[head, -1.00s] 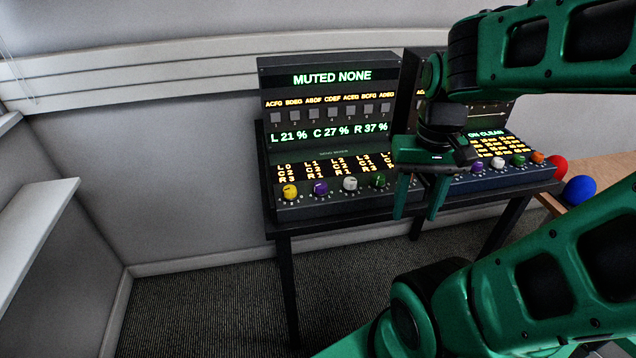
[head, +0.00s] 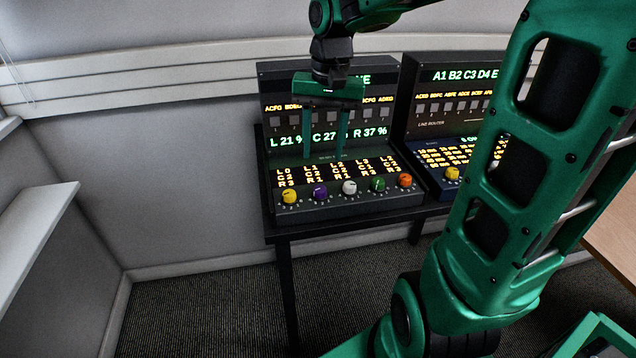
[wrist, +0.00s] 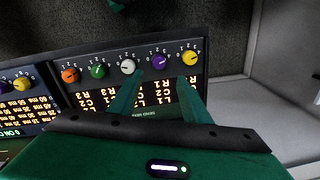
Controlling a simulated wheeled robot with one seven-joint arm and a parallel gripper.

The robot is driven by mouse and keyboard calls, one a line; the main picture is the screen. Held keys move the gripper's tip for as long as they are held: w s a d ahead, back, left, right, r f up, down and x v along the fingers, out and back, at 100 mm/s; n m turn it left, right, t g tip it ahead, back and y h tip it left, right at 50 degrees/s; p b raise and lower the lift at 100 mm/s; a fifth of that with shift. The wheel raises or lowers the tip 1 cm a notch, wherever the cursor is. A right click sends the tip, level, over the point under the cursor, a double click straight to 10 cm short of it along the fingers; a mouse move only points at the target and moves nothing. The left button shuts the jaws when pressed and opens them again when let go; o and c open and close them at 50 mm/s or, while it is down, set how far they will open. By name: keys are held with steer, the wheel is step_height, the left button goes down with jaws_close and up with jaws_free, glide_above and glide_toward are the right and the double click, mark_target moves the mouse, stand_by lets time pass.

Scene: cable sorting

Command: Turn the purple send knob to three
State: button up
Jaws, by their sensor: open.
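The purple knob (head: 320,194) is second from the left in the knob row on the left panel, the send mixer (head: 345,205). In the wrist view the purple knob (wrist: 159,62) shows between and just beyond my fingertips. Above the knobs, a display (head: 335,172) shows columns of L, C and R values. My gripper (head: 323,158) is open and empty, with its fingers pointing down in front of the panel, above the purple knob and apart from it. The wrist view shows my gripper (wrist: 160,85) with its two fingers spread.
Yellow (head: 290,196), white (head: 349,188), green (head: 378,184) and orange (head: 405,180) knobs share the row, close beside the purple one. A second panel (head: 460,105) with its own knobs stands to the right. Both stand on a dark table (head: 285,232).

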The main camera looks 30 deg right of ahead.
mark_target(320, 188)
steer(key=f, duration=1)
steer(key=shift+w+a+f, duration=0.1)
steer(key=shift+a+f, duration=0.05)
steer(key=shift+a, duration=0.05)
steer(key=c, duration=1)
